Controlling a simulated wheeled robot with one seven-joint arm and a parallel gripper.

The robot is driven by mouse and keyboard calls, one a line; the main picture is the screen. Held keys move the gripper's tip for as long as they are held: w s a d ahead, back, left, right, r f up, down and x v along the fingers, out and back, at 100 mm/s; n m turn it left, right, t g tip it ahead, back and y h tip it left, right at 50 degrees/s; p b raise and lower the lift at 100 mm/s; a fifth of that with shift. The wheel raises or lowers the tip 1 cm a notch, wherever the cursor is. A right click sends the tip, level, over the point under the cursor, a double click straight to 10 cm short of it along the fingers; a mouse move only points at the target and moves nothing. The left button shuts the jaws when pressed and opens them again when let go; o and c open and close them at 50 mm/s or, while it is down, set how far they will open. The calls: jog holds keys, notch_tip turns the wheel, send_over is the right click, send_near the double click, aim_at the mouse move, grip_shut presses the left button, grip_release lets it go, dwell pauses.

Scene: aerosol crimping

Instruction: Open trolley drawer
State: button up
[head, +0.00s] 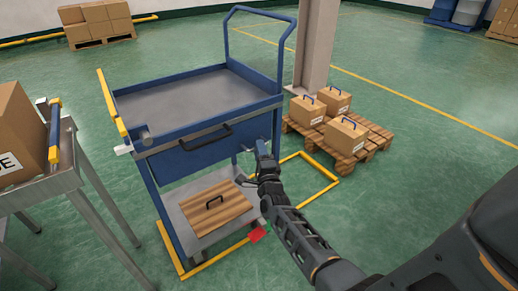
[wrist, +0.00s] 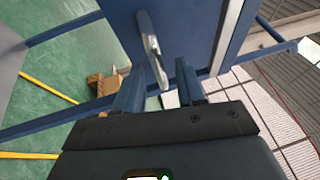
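The blue trolley (head: 185,105) stands in the middle of the head view. Its drawer front (head: 175,165) is below the top tray and looks closed, with a dark bar handle (head: 207,138). My gripper (head: 262,152) is in front of the drawer's right end, to the right of the handle. In the wrist view the two fingers of my gripper (wrist: 159,72) are apart. A bar handle (wrist: 151,42) on the blue drawer front (wrist: 190,30) shows beyond and partly between the fingertips. Contact with it cannot be made out.
A wooden-topped item with a handle (head: 225,197) lies on the trolley's lower shelf. A metal table (head: 40,190) with a carton (head: 15,135) stands at left. A pallet (head: 378,145) with boxes and a pillar (head: 317,45) are at right. Green floor is free in front.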

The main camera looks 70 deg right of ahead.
jog(key=shift+x, duration=1)
grip_shut()
